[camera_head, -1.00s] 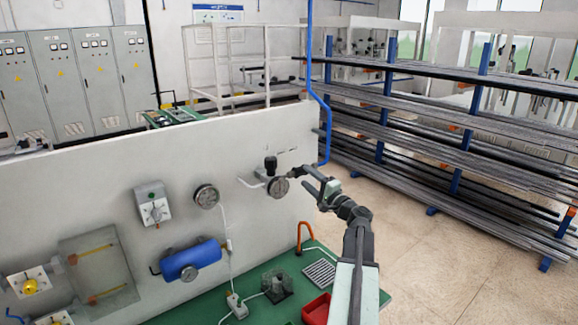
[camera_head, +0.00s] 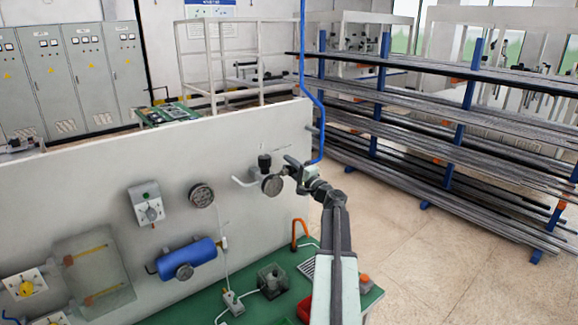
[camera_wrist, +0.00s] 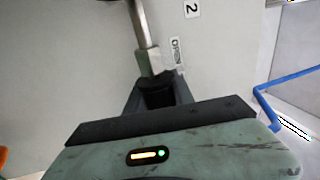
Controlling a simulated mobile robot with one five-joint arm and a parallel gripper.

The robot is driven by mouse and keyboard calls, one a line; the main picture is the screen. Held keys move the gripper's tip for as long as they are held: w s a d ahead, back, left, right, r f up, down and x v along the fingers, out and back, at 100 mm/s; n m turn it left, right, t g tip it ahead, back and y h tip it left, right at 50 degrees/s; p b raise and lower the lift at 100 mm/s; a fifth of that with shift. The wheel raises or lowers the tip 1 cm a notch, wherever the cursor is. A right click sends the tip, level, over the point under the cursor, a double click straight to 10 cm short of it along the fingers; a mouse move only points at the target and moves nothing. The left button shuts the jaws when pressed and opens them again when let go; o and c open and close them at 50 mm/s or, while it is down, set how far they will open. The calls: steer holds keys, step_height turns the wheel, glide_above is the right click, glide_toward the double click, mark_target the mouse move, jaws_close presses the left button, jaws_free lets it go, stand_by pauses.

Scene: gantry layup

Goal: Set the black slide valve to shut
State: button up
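On the upright white panel, a pressure gauge (camera_head: 272,185) sits on a short pipe, with a black knob (camera_head: 264,162) above it. My gripper (camera_head: 291,166) is just right of the gauge, at small dark fittings that it partly covers. In the wrist view, a metal pipe (camera_wrist: 142,22) comes down to a pale fitting (camera_wrist: 150,61). A black part (camera_wrist: 157,91), seemingly the black slide valve, lies below it between my two fingers (camera_wrist: 158,90). The fingers stand apart around this part. Whether they press on it cannot be told, nor can the valve's position.
A blue pipe (camera_head: 318,115) runs down close to the right of my gripper. A blue tank (camera_head: 188,259), another gauge (camera_head: 201,195) and a switch box (camera_head: 146,203) are on the panel at left. A green bench (camera_head: 200,310) lies below. A bar rack (camera_head: 455,140) stands at right.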

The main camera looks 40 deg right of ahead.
jaws_close()
stand_by(1.1)
